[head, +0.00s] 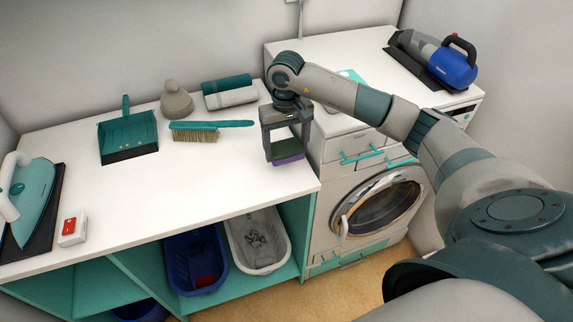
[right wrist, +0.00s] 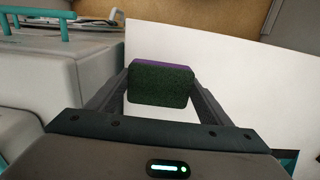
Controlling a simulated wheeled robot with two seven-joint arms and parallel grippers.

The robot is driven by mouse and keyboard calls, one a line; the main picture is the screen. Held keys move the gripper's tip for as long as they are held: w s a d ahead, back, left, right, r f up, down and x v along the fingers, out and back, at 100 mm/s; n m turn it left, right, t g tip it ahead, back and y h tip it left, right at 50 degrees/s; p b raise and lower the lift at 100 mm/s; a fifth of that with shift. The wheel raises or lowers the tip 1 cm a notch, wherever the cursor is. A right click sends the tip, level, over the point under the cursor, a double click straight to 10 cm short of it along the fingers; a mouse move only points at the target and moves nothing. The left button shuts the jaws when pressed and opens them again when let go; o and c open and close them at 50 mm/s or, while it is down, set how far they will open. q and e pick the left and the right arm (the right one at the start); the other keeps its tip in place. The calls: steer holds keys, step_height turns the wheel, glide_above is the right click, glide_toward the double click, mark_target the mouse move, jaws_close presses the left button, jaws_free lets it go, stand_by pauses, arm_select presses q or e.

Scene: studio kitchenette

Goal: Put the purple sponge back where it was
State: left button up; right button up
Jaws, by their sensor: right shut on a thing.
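The purple sponge (head: 289,160) is between the fingers of my right gripper (head: 287,152), near the right end of the white counter (head: 200,185). It has a dark green scouring side, which faces the camera in the right wrist view (right wrist: 160,85), with the purple side (right wrist: 162,64) behind it. My right gripper points down and is shut on the sponge. I cannot tell whether the sponge touches the counter. My left gripper is not in view.
A dustpan (head: 128,135), a brush (head: 205,130), a grey cone-like object (head: 176,100) and rolled cloths (head: 229,92) lie along the back. An iron (head: 30,195) is at the left. A washing machine (head: 375,210) stands right. The counter's middle is clear.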

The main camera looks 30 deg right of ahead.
mark_target(286, 171)
step_height(286, 171, down, 2)
steer(key=shift+f, duration=0.2)
steer(key=shift+f, duration=0.15)
steer(key=shift+f+b, duration=0.65)
steer(key=shift+f, duration=1.05)
steer(key=shift+f, duration=0.15)
steer(key=o, duration=1)
